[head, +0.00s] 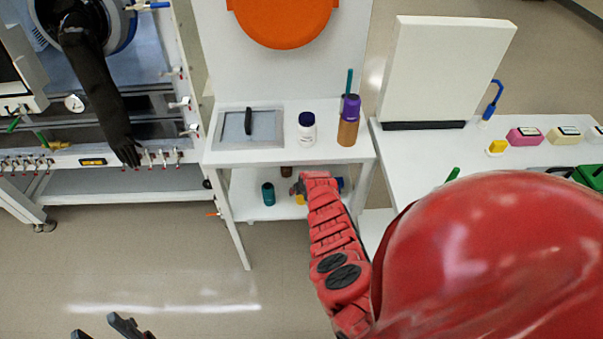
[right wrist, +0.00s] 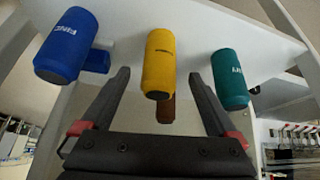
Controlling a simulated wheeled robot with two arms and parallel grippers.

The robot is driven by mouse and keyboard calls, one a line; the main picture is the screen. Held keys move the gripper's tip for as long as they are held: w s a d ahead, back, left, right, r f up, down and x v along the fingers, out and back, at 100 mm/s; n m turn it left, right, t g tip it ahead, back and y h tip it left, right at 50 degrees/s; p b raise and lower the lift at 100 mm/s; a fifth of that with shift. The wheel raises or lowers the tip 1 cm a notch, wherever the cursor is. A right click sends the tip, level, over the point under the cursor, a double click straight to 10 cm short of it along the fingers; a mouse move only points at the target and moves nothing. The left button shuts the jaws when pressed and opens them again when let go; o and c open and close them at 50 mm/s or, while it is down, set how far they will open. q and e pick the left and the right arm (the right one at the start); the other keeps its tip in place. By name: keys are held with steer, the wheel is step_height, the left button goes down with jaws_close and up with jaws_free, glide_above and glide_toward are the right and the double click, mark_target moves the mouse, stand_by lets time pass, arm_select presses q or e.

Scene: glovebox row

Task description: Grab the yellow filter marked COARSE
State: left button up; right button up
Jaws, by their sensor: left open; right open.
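The yellow filter (right wrist: 160,62) is a cylinder on the lower shelf (right wrist: 215,22); its small dark lettering is too small to read. In the head view only a bit of the yellow filter (head: 300,199) shows beside my right arm. My right gripper (right wrist: 159,75) is open, its fingertips to either side of the yellow filter in the picture; I cannot tell how deep it is between them. A blue filter marked FINE (right wrist: 68,45) and a teal filter (right wrist: 229,80) flank it. My left gripper (head: 103,328) is open and empty over the floor.
A brown object (right wrist: 166,110) is behind the yellow filter. The small table (head: 270,155) above carries a grey plate (head: 265,130), a white jar (head: 307,129) and a purple-capped brown bottle (head: 348,122). A table leg (head: 236,225) stands left of the shelf.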

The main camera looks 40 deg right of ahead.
steer(key=shift+b+x, duration=0.75)
steer(key=shift+x, duration=0.4)
steer(key=shift+w+d+f+b, duration=0.1)
steer(key=shift+f+b, duration=0.2)
steer(key=shift+b+x, duration=1)
steer(key=shift+b, duration=0.15)
steer(key=shift+w, duration=0.2)
steer(key=shift+r, duration=0.1)
steer(key=shift+c, duration=0.7)
jaws_close()
